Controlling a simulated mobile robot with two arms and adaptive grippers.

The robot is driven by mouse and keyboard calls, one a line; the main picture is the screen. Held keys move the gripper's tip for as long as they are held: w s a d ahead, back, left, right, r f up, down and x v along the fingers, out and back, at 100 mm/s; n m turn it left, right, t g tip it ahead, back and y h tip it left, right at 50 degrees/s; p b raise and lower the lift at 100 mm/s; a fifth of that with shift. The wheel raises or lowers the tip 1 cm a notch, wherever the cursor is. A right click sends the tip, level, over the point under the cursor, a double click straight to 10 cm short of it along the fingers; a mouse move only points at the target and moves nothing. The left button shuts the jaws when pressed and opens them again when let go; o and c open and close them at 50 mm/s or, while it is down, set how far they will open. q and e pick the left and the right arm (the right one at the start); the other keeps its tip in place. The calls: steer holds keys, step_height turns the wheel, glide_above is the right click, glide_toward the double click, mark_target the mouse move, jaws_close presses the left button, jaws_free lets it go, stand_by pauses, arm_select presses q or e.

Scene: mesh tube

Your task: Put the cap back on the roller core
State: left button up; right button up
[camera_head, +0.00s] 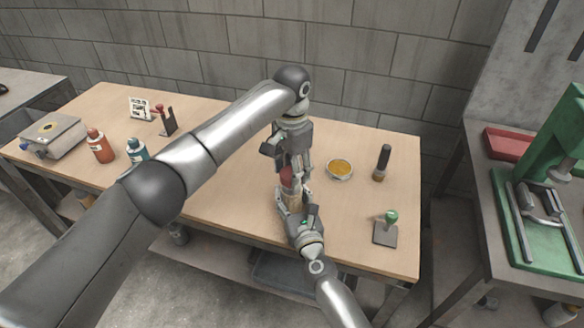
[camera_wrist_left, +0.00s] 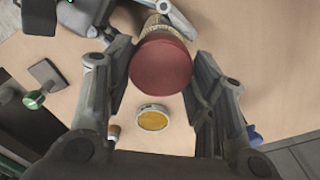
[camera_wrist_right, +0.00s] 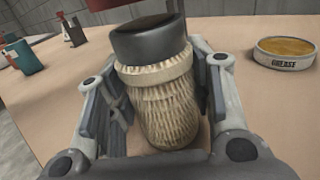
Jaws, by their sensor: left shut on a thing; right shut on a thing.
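The red round cap (camera_wrist_left: 160,67) sits between the fingers of my left gripper (camera_head: 290,170), which is shut on it and points down. The roller core is a pale mesh tube (camera_wrist_right: 155,100) with a dark smooth upper end (camera_wrist_right: 148,38). My right gripper (camera_head: 297,208) is shut around the core from the front and holds it roughly upright. In the head view the red cap (camera_head: 288,180) is directly above the core (camera_head: 295,201). Part of the core shows behind the cap in the left wrist view (camera_wrist_left: 157,27).
A grease tin (camera_head: 340,170), a dark-handled tool (camera_head: 382,162) and a green-knobbed plate (camera_head: 387,230) lie to the right. Red (camera_head: 100,146) and teal (camera_head: 138,150) bottles and a grey box (camera_head: 53,137) stand left. A green press (camera_head: 545,210) is on another bench.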

mark_target(292, 197)
arm_select(q)
steer(key=shift+f, duration=0.9)
steer(key=shift+f, duration=0.55)
